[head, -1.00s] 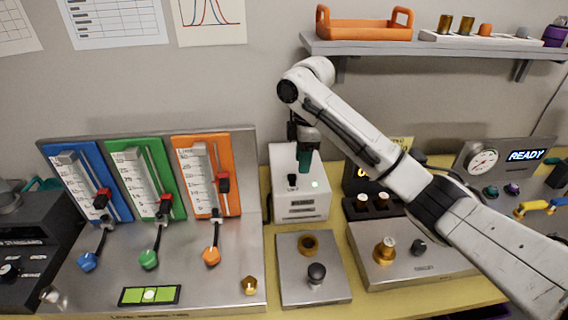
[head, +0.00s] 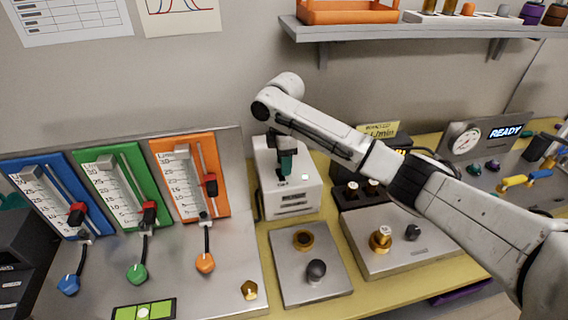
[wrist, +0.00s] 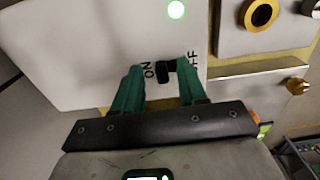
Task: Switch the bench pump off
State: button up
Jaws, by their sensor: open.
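The bench pump (head: 293,201) is a white box at the middle of the bench, with a small green lamp (wrist: 176,9) lit on its top. Its black switch (wrist: 165,70) sits between the printed words ON and OFF in the wrist view. I cannot tell which way the lever leans. My gripper (head: 286,172) is over the pump's top in the head view, pointing down. In the wrist view its green fingers (wrist: 160,72) are open, with the switch between their tips. I cannot tell whether a finger touches it. In the head view the gripper hides the switch.
A steel plate with a black knob (head: 316,270) lies in front of the pump. A panel of blue, green and orange flow gauges (head: 190,180) stands at left. A steel box with a brass knob (head: 380,240) is at right. A shelf (head: 400,32) hangs above.

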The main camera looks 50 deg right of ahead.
jog(key=shift+f, duration=0.75)
jog(key=shift+c, duration=0.2)
grip_shut()
